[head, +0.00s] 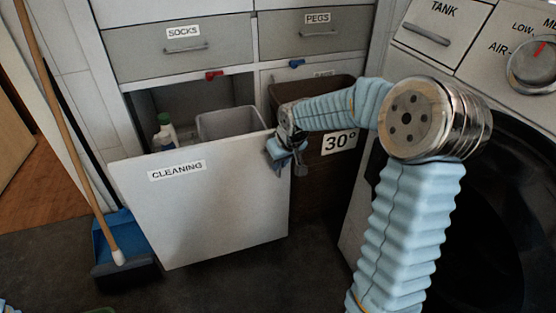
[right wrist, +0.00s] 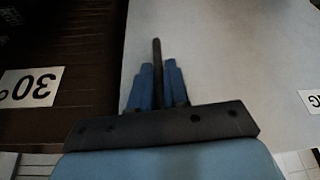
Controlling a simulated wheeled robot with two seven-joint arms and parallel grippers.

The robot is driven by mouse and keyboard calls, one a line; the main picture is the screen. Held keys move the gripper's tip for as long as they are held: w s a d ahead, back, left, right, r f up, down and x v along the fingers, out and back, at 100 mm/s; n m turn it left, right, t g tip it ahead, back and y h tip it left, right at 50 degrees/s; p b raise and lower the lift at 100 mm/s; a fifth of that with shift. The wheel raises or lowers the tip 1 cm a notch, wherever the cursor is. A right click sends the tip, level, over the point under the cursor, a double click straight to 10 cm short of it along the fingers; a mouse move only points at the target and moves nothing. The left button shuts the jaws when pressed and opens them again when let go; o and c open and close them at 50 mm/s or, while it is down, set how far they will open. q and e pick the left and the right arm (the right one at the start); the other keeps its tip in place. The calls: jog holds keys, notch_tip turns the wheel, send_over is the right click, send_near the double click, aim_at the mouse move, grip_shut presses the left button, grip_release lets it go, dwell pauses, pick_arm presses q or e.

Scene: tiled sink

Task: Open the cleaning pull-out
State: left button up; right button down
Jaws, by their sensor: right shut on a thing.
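The cleaning pull-out (head: 215,215) has a white front labelled CLEANING and stands out from the cabinet. Behind its front, a grey bin (head: 228,123) and a bottle with a green cap (head: 164,132) show. My right gripper (head: 287,158) is at the right side of the front. In the right wrist view, its blue fingers (right wrist: 158,88) are shut on a thin dark bar handle (right wrist: 157,62) on the pale front (right wrist: 230,60). The gripper hides part of the handle. My left gripper is not in view.
A brown basket labelled 30° (head: 325,185) stands right of the pull-out. The washing machine (head: 515,190) is at the right. A broom (head: 75,135) and blue dustpan (head: 122,250) stand at the left.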

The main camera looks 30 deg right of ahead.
jog(key=shift+s, duration=0.25)
jog(key=c, duration=1.2)
grip_release()
jog(key=p+v, duration=0.2)
jog(key=v, duration=1.2)
jog(key=shift+a+f, duration=0.1)
jog(key=shift+f, duration=0.1)
